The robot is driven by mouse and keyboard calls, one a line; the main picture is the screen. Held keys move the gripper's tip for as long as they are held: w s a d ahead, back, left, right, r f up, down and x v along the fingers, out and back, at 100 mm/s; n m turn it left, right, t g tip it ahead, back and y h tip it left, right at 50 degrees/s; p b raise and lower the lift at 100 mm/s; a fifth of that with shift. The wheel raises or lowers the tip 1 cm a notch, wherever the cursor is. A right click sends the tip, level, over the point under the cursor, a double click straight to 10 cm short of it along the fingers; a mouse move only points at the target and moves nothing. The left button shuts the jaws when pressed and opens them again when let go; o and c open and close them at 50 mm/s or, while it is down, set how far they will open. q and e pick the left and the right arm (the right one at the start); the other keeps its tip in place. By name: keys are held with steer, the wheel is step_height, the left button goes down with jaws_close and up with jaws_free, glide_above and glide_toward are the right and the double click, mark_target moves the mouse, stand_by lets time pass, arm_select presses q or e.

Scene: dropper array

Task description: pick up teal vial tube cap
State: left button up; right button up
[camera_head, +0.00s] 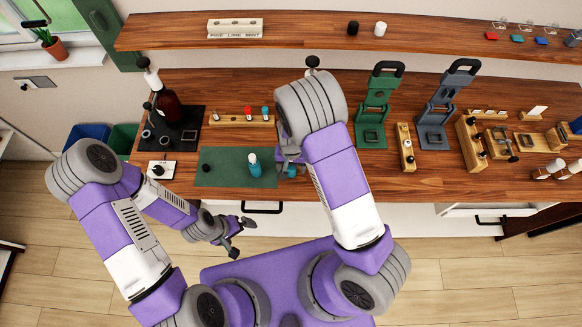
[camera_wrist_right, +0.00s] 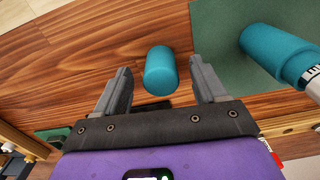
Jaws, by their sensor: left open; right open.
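The teal tube cap (camera_wrist_right: 161,70) is on the wooden table just off the green mat's edge, between the open fingers of my right gripper (camera_wrist_right: 160,78) in the wrist view. Gaps show on both sides of the cap, so it is not gripped. In the head view, a small part of the cap (camera_head: 292,171) shows below the right gripper (camera_head: 287,163). The teal vial tube (camera_head: 255,168) is on the green mat (camera_head: 222,160), also visible in the wrist view (camera_wrist_right: 275,53). My left gripper (camera_head: 241,238) is open and empty in front of the table.
A wooden rack (camera_head: 232,119) with coloured droppers is behind the mat. A brown bottle (camera_head: 168,106) is on a black tray at the left. Green (camera_head: 373,110) and grey (camera_head: 437,112) stands and small wooden holders occupy the right side.

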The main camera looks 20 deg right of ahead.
step_height(320, 180, down, 2)
steer(key=shift+w+f, duration=0.15)
steer(key=shift+f, duration=0.1)
steer(key=shift+r, duration=0.1)
steer(key=c, duration=1)
